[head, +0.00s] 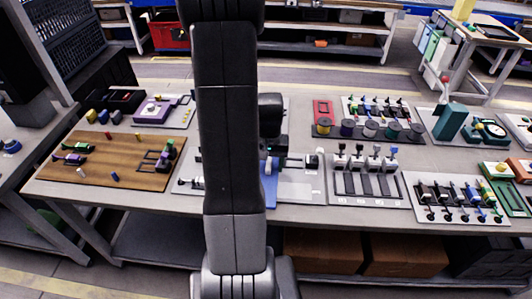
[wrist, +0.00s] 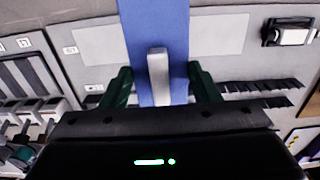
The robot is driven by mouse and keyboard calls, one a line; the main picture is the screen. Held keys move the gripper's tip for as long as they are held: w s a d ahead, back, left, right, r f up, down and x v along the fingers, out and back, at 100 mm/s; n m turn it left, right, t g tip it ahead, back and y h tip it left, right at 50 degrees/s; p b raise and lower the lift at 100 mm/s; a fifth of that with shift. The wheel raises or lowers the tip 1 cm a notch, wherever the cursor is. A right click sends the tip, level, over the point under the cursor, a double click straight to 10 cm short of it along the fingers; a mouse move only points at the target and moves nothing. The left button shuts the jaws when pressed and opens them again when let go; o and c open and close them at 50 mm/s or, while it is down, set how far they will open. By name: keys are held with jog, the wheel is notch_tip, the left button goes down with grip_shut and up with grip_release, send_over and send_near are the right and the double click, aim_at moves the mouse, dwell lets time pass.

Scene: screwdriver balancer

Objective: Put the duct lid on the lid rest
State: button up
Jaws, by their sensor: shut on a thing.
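The duct lid (wrist: 157,25) is a long flat blue strip with a pale grey grip block on it. My gripper (wrist: 162,88) is shut on it, with a dark green finger on each side in the wrist view. The lid also shows in the head view (head: 270,190), low at the right of my arm. It covers part of a grey board (head: 300,186) in both views. A pale rectangle (wrist: 218,34) on that board shows on both sides of the lid and may be the lid rest. I cannot tell whether the lid touches the board.
Dark slotted strips (wrist: 262,86) lie right of the lid in the wrist view. A rack with several grey-topped tools (head: 365,185) stands right of the board. A brown wooden board (head: 110,160) with small parts lies left. My arm hides the table's middle.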

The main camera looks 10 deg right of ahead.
jog(key=shift+s+f+b, duration=0.15)
jog(key=shift+f+b, duration=0.15)
jog(key=shift+f, duration=0.2)
notch_tip(320, 180, down, 6)
jog(key=b, duration=0.5)
jog(key=shift+f, duration=0.15)
jog(key=shift+c, duration=1.2)
jog(key=shift+f+b, duration=0.4)
jog(key=shift+f, duration=0.1)
grip_shut()
jog(key=shift+s+a, duration=0.1)
jog(key=shift+s, duration=0.1)
jog(key=o, duration=1.2)
grip_release()
jog(key=shift+f, duration=0.1)
jog(key=o, duration=0.4)
jog(key=shift+w, duration=0.15)
